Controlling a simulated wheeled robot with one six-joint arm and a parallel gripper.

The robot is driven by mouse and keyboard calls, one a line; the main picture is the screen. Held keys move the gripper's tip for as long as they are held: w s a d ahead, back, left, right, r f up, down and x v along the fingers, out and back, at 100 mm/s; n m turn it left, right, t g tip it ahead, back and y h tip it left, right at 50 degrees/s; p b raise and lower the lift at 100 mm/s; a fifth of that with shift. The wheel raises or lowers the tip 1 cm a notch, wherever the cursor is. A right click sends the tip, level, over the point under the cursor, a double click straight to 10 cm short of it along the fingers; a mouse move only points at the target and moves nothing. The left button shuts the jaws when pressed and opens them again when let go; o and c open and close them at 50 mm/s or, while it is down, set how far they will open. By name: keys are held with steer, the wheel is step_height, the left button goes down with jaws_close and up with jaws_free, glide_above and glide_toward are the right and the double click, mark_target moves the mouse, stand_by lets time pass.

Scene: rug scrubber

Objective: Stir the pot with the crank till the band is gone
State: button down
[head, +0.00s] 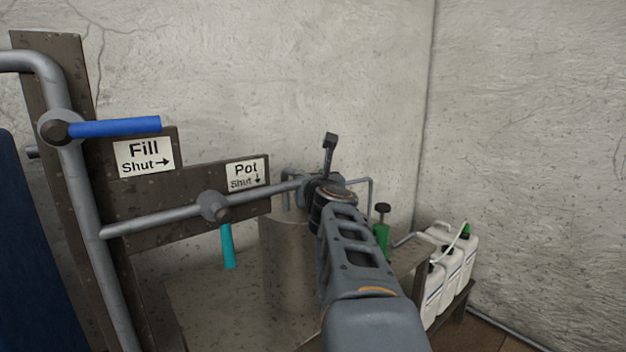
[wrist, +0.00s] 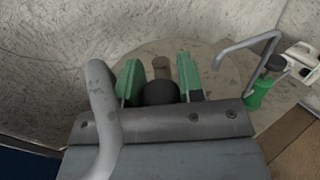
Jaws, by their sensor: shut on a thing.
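The pot (head: 287,270) is a grey metal cylinder on a stand, partly hidden behind my arm in the head view. Its round top (wrist: 205,56) shows in the wrist view. My gripper (wrist: 160,82) is over the pot, with its green fingers on either side of a dark knob (wrist: 160,93), which looks like the crank's grip. A short brown peg (wrist: 160,66) shows just beyond the knob. The fingers are shut on the knob. In the head view my arm hides the fingers and most of the crank. I cannot make out the band in either view.
A blue lever (head: 115,127) at the "Fill" sign points right. A teal lever (head: 228,246) below the "Pot" sign (head: 246,174) hangs down. Grey pipe (head: 150,222) runs to the pot. A green fitting (head: 381,240) and white jugs (head: 455,265) stand at right.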

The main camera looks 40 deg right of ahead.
steer(key=shift+a+r, duration=0.1)
steer(key=c, duration=1.2)
jaws_free()
steer(key=o, duration=0.3)
steer(key=shift+w, duration=0.2)
steer(key=shift+o, duration=0.7)
steer(key=shift+s, duration=0.1)
